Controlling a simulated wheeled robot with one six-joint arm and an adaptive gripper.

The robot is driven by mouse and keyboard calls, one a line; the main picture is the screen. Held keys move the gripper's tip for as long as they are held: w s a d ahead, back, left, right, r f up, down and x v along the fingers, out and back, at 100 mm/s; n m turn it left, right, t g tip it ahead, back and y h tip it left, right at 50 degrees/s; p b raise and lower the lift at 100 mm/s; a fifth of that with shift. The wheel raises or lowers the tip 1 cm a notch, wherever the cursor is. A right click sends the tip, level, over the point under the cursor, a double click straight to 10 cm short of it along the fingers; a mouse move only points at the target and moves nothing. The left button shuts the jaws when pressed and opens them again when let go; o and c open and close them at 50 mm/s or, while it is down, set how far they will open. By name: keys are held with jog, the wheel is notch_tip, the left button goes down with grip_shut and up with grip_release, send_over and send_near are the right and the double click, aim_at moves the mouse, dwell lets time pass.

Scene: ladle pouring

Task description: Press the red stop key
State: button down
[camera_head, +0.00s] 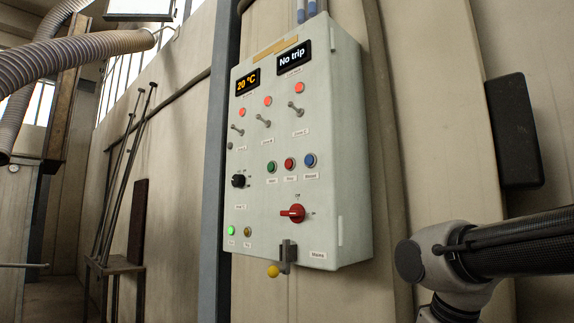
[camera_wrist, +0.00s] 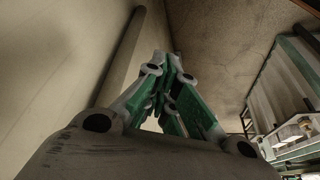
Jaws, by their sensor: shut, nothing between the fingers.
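The red stop key (camera_head: 290,164) is a small round button on the front of the pale grey control box (camera_head: 345,150) in the head view. It sits between a green key (camera_head: 272,167) and a blue key (camera_head: 310,160), with a small label under it. My gripper (camera_wrist: 172,62) shows in the wrist view, its green and grey fingers shut and empty. The head view shows part of my arm at the lower right, apart from the box, but not the gripper's fingers. The red key is not visible in the wrist view.
Toggle switches (camera_head: 264,120) and red lamps sit above the keys. A black knob (camera_head: 239,181), a red rotary switch (camera_head: 293,213) and a yellow-ended lever (camera_head: 273,271) lie below. A dark box (camera_head: 513,130) is on the wall at right. Rods lean on a stand at left.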

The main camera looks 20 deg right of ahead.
aim_at(289, 164)
dwell(0.4)
jog(key=w+a+r+n+t, duration=0.1)
jog(key=w+a+r+n, duration=0.4)
jog(key=a, duration=0.4)
jog(key=w+a+r+n+t, duration=0.1)
jog(key=w+a+r+n, duration=0.2)
jog(key=w+a+r, duration=0.5)
jog(key=w+a+r+n+t, duration=0.1)
jog(key=a+r+n, duration=0.4)
jog(key=a, duration=0.6)
jog(key=w+a+r+t+h, duration=0.25)
jog(key=a+r, duration=0.35)
jog(key=r, duration=0.5)
jog(key=d+r+m+t+h, duration=0.2)
jog(key=d+r, duration=0.3)
jog(key=r, duration=0.6)
jog(key=shift+r+m, duration=0.15)
jog(key=shift+m, duration=0.25)
jog(key=shift+s+t, duration=0.1)
jog(key=shift+t, duration=0.15)
jog(key=w+d, duration=0.4)
jog(key=d, duration=0.3)
jog(key=shift+w+d, duration=0.2)
jog(key=shift+d, duration=0.1)
